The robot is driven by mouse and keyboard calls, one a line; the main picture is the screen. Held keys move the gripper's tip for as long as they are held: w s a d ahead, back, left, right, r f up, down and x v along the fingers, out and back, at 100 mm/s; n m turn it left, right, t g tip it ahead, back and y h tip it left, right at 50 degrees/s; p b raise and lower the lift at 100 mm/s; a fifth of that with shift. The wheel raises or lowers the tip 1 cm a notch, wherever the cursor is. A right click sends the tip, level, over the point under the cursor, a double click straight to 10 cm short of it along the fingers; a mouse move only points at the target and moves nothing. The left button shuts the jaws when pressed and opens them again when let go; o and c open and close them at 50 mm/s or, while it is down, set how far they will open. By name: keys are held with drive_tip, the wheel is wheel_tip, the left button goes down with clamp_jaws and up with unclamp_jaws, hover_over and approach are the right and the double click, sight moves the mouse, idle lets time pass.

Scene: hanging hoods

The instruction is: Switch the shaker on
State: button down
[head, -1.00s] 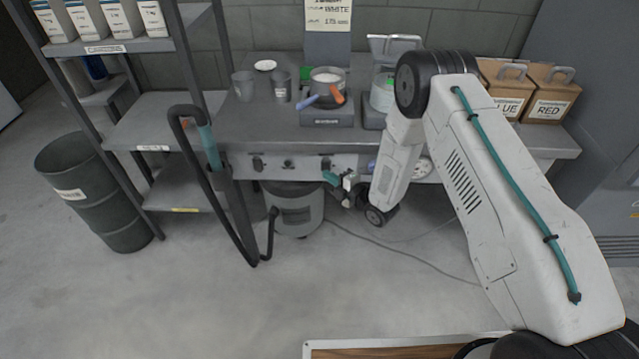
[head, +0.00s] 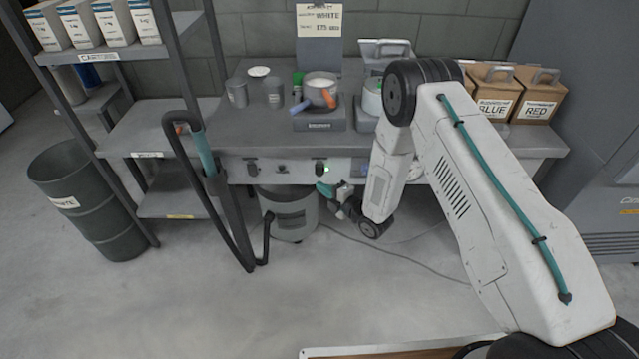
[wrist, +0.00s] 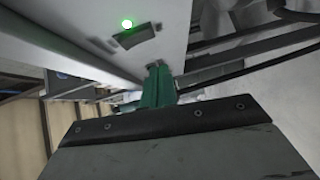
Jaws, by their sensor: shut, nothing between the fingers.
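My gripper (head: 326,189) has teal fingers and is shut and empty, just in front of and below the bench's front panel (head: 230,170). In the wrist view its closed fingers (wrist: 157,86) are close to the panel, to the lower right of a dark switch (wrist: 138,39). A green lamp (wrist: 127,23) glows beside that switch; the lamp also shows in the head view (head: 320,168).
More knobs (head: 252,167) sit along the panel to the left. A grey drum (head: 288,212) stands under the bench. Boxes marked BLUE (head: 492,96) and RED (head: 538,98) stand at the right. The floor in front is mostly clear.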

drive_tip(key=v, duration=1)
drive_tip(key=shift+s+f, duration=0.2)
drive_tip(key=shift+f, duration=0.5)
drive_tip(key=shift+d, duration=0.15)
